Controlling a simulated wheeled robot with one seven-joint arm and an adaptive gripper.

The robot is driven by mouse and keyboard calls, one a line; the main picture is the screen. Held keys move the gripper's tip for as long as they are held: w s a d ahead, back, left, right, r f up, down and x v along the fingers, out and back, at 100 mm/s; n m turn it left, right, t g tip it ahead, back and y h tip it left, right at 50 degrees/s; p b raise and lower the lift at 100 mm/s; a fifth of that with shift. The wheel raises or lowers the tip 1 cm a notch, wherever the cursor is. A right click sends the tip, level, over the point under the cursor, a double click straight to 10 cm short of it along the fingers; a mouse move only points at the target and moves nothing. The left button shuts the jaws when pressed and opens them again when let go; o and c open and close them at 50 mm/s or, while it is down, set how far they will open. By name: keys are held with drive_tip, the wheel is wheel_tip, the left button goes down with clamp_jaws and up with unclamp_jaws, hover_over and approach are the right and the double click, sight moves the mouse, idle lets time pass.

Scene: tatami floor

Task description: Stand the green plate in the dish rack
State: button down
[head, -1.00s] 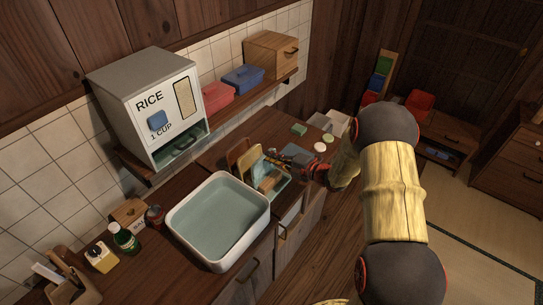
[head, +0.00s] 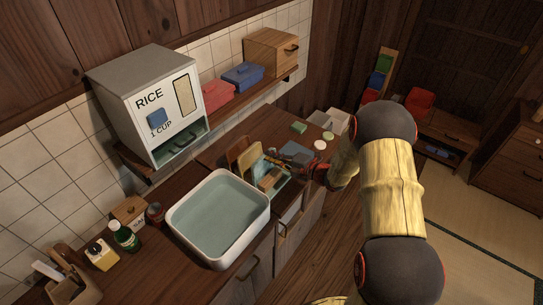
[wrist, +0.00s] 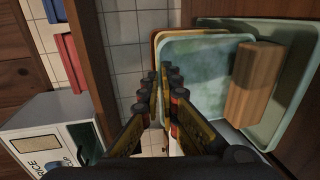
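The pale green plate (wrist: 205,65) stands on edge, face-on in the wrist view, in front of a brown board (wrist: 158,38). In the head view the plate (head: 253,162) stands with the board behind it at the dish rack (head: 274,190), on the right of the sink. A wooden block (wrist: 254,84) lies in front of the plate's face and hides part of it. Whether the fingertips touch the plate is unclear.
A white-rimmed basin (head: 183,231) stands left of the rack. The rice dispenser (head: 139,82) and a shelf with a red box (head: 216,95) and blue box (head: 243,76) are on the tiled wall. A dark flat square (head: 297,150) and small tubs lie beyond the rack.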

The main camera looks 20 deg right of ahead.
drive_tip(key=shift+f, duration=0.55)
idle(0.6)
drive_tip(key=c, duration=2)
unclamp_jaws()
drive_tip(key=shift+o, duration=0.2)
drive_tip(key=v, duration=1.2)
